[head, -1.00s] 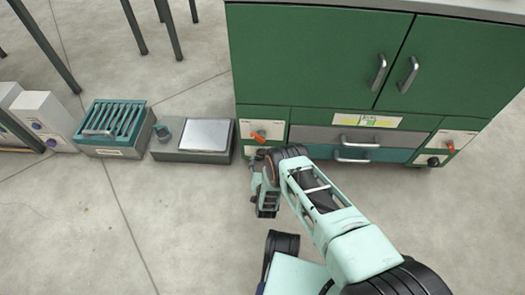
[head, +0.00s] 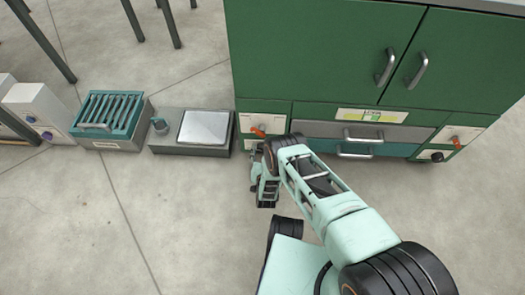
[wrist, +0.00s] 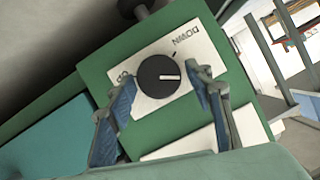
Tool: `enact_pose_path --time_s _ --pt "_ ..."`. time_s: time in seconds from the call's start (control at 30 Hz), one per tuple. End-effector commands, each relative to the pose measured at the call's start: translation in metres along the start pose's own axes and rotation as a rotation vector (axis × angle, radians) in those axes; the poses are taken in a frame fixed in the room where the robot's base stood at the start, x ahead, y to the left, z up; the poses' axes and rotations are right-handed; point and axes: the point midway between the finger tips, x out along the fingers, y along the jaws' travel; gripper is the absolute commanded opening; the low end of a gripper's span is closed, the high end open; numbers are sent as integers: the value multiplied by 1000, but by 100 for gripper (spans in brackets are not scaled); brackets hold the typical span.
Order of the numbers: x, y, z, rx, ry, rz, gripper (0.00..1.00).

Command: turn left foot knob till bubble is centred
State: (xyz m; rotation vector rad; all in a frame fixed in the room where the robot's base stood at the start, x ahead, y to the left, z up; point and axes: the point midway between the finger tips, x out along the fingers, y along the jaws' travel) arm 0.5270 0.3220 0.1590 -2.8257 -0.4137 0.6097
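The left foot knob (wrist: 158,76) is round and black with a white pointer line, on a white plate (wrist: 193,58) marked DOWN, its other word partly covered. My gripper (wrist: 158,88) is open, its blue-padded fingers on either side of the knob with gaps showing. In the head view my gripper (head: 255,160) is at the lower left of the green cabinet (head: 310,60), and the knob is hidden there behind my arm. A white label with a yellow-green patch (head: 371,115), perhaps the level, is above the drawers. The bubble is too small to make out.
An orange lever (head: 257,132) sits above my gripper. Another orange lever (head: 456,141) and black knob (head: 437,156) are at the cabinet's right. A grey scale (head: 190,147) and a teal slatted box (head: 110,120) stand on the floor left. Front floor is clear.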

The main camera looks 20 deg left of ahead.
Motion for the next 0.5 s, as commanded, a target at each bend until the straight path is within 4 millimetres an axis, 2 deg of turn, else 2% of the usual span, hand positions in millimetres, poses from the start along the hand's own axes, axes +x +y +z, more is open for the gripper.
enact_pose_path --time_s 0.03,0.3,0.5 --pt "0 0 0 0 0 0 39" --pt "0 0 0 0 0 0 12" --pt "0 -2 0 -47 2 18 12"
